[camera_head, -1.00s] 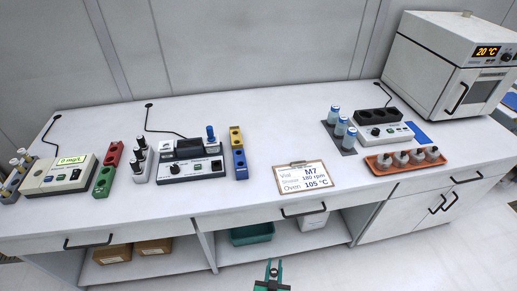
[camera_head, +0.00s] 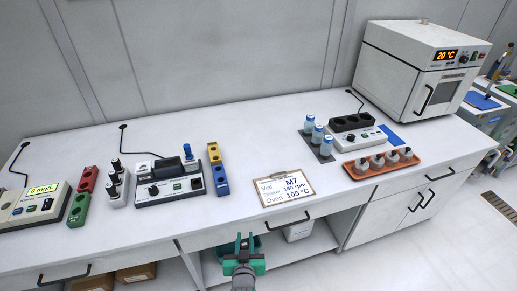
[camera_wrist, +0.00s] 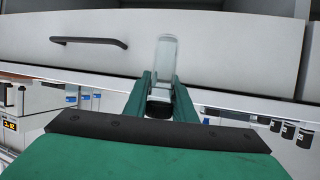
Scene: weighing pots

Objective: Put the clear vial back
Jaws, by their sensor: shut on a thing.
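My gripper (camera_head: 245,239) is in front of the bench's front edge, below the clipboard in the head view. In the wrist view my gripper (camera_wrist: 159,92) is shut on a clear vial (camera_wrist: 167,50) with a dark cap. The clear end of the vial sticks out past the green fingers, in front of a white drawer front. The vial cannot be made out in the head view. A white rack (camera_head: 118,201) with several dark-capped vials stands left of a grey instrument (camera_head: 170,190), which holds a blue-capped vial (camera_head: 188,152).
A red-green block (camera_head: 81,205) and a yellow-blue block (camera_head: 218,170) flank these. A clipboard (camera_head: 283,188) lies mid-bench. Blue-capped vials (camera_head: 317,134), a black-topped device (camera_head: 352,123), an orange tray (camera_head: 360,174) and an oven (camera_head: 420,75) are at right. The bench behind the clipboard is clear.

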